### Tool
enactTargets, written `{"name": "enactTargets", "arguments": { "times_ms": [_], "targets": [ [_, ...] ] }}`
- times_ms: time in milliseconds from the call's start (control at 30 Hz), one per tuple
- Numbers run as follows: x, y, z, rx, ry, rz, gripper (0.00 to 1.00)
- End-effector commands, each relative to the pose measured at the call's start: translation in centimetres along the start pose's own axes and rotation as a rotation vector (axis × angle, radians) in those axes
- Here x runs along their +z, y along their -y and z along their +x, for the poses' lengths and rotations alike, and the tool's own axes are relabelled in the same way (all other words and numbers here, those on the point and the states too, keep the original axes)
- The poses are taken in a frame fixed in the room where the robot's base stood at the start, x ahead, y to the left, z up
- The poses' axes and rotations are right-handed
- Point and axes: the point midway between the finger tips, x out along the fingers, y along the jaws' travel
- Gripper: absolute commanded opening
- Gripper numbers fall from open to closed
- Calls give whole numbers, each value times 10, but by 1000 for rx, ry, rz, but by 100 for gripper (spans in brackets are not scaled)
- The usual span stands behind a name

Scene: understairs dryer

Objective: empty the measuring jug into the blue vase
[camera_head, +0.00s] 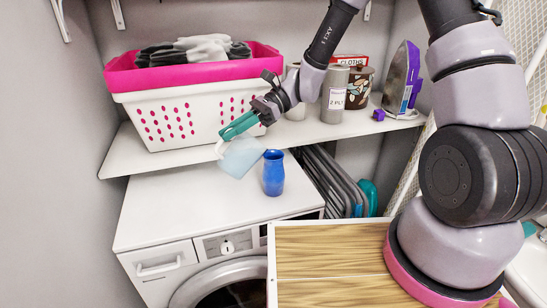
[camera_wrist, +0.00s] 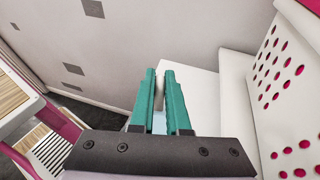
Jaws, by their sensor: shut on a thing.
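The measuring jug (camera_head: 240,158) is translucent pale blue and hangs tilted over the white top of the dryer. My gripper (camera_head: 228,132), with teal fingers, is shut on it at its upper left, by the handle. In the wrist view the fingers (camera_wrist: 159,78) are close together, with a sliver of the pale blue jug (camera_wrist: 158,123) between and below them. The blue vase (camera_head: 273,174) stands upright on the dryer top, just right of the jug. The jug's right end is close to the vase's mouth; I cannot tell whether anything is flowing, or how full either is.
A white and pink laundry basket (camera_head: 190,115) stands on the shelf (camera_head: 125,158) behind my gripper. A grey canister (camera_head: 334,95), a patterned tin (camera_head: 359,88) and an iron (camera_head: 402,80) stand farther right. The dryer top (camera_head: 165,210) is clear left of the vase.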

Motion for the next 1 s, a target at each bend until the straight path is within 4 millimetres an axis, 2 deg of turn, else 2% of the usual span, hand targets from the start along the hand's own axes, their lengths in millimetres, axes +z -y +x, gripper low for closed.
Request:
{"name": "enactTargets", "arguments": {
  "times_ms": [1000],
  "targets": [
    [8, 0, -14, -1, 130, -1, 0]
  ]
}}
